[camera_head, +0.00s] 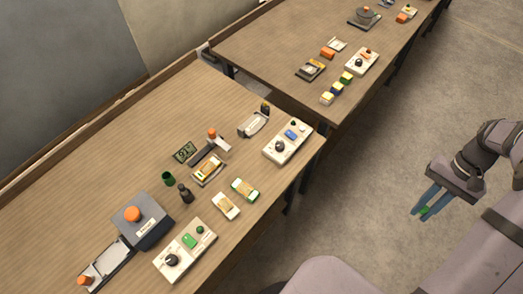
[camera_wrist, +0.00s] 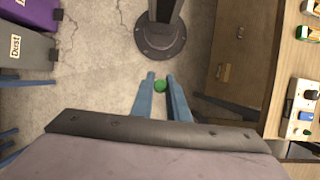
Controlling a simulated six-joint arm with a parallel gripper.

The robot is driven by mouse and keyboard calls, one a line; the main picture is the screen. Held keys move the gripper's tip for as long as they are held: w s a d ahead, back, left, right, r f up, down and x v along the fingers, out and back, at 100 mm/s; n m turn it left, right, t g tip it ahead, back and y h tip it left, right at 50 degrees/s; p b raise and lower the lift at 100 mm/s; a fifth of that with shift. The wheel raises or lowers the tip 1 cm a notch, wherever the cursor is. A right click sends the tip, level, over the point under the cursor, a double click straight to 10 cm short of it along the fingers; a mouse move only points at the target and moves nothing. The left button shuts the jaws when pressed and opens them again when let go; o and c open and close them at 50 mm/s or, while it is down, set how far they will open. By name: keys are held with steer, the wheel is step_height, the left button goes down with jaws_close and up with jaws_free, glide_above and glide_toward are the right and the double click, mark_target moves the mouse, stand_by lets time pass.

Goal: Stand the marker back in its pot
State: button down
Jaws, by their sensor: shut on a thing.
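My gripper (camera_head: 421,213) hangs over the floor at the right of the head view, well away from the tables. Its blue fingers are shut on the marker (camera_head: 425,210), of which only a small green part shows. In the wrist view the marker (camera_wrist: 160,86) shows as a green round end between the fingers; the rest of it is hidden, and I cannot tell its tilt. A small dark green pot (camera_head: 168,178) stands upright on the near table, left of a dark bottle (camera_head: 185,193).
The near wooden table (camera_head: 60,220) also holds a grey box with an orange knob (camera_head: 133,214), white control boxes (camera_head: 287,142) and a green circuit board (camera_head: 185,152). A second table (camera_head: 260,45) stands beyond. The wrist view shows bins (camera_wrist: 30,55) and a round dark base (camera_wrist: 160,38).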

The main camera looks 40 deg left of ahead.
steer(key=w+a+n+t+h+p, duration=0.1)
steer(key=w+a+n+h, duration=0.15)
steer(key=a+n, duration=0.5)
steer(key=w+a+n+t+h, duration=0.1)
steer(key=w+a+n+h, duration=0.2)
steer(key=a, duration=0.7)
steer(key=s+a+n+t+y+p, duration=0.1)
steer(key=s+a+n+t, duration=0.2)
steer(key=a+n, duration=0.6)
steer(key=s+a+n+t+y+p, duration=0.1)
steer(key=s+a+n+t, duration=0.3)
steer(key=a, duration=0.9)
steer(key=s+a+r+n+y, duration=0.1)
steer(key=s+a+n+y, duration=0.2)
steer(key=s+a+n, duration=1.15)
steer(key=s+a+r+n+y, duration=0.1)
steer(key=s+a+n+y, duration=0.1)
steer(key=s+a, duration=0.3)
steer(key=s+a+n+g+y+p, duration=0.1)
steer(key=s+a+n, duration=0.4)
steer(key=s, duration=0.9)
steer(key=shift+s+a+r+y+p, duration=0.15)
steer(key=shift+a+r+y+p, duration=0.2)
steer(key=shift+a, duration=0.35)
steer(key=shift+f, duration=0.15)
steer(key=shift+f+b, duration=2.65)
steer(key=shift+f, duration=1.05)
